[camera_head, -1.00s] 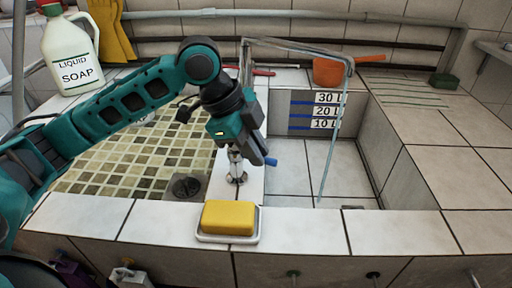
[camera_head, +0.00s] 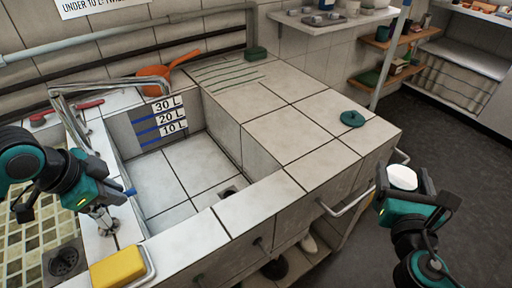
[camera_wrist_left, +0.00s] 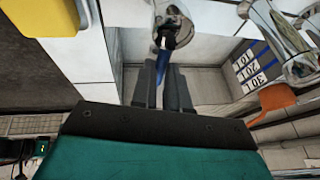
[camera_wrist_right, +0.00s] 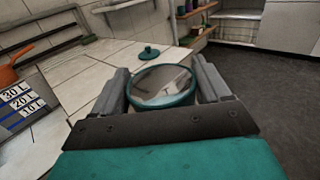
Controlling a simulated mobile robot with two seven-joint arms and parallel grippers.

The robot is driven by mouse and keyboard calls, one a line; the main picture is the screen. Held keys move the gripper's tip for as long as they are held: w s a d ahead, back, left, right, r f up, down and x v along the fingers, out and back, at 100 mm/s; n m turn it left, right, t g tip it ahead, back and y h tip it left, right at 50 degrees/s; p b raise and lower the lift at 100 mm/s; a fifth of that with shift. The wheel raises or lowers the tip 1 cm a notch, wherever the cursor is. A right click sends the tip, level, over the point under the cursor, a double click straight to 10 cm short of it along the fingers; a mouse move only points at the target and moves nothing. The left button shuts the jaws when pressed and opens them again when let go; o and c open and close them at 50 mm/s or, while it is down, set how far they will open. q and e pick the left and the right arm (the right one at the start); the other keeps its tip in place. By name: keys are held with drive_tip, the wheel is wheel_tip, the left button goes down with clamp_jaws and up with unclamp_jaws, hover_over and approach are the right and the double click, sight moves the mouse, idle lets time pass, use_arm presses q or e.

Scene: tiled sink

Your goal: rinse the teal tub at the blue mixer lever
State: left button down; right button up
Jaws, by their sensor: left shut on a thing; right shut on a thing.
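My left gripper (camera_head: 112,192) is at the mixer beside the basin, shut on the blue mixer lever (camera_head: 130,192). The lever shows between its fingers in the left wrist view (camera_wrist_left: 162,66). My right gripper (camera_head: 408,188) is shut on the teal tub, right of the counter and over the floor side. In the right wrist view the tub (camera_wrist_right: 163,99) sits between both fingers, with a teal rim and a pale, greyish inside. In the head view it shows mostly as a pale oval (camera_head: 402,177).
A teal disc (camera_head: 352,118), like a lid, lies on the right counter. A yellow sponge (camera_head: 117,267) rests in a dish on the front ledge. An orange scoop (camera_head: 155,73) and a green block (camera_head: 256,53) lie at the back. A metal rail (camera_head: 348,200) juts from the counter's right side.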

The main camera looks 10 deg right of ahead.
drive_tip(key=shift+r, duration=0.1)
use_arm(q)
drive_tip(key=c, duration=1.1)
unclamp_jaws()
drive_tip(key=shift+r, duration=0.1)
drive_tip(key=p+v, duration=0.2)
drive_tip(key=v, duration=0.9)
drive_tip(key=shift+s+a+r, duration=0.15)
drive_tip(key=shift+r, duration=0.2)
use_arm(e)
wheel_tip(320, 180, up, 2)
drive_tip(key=shift+r, duration=0.1)
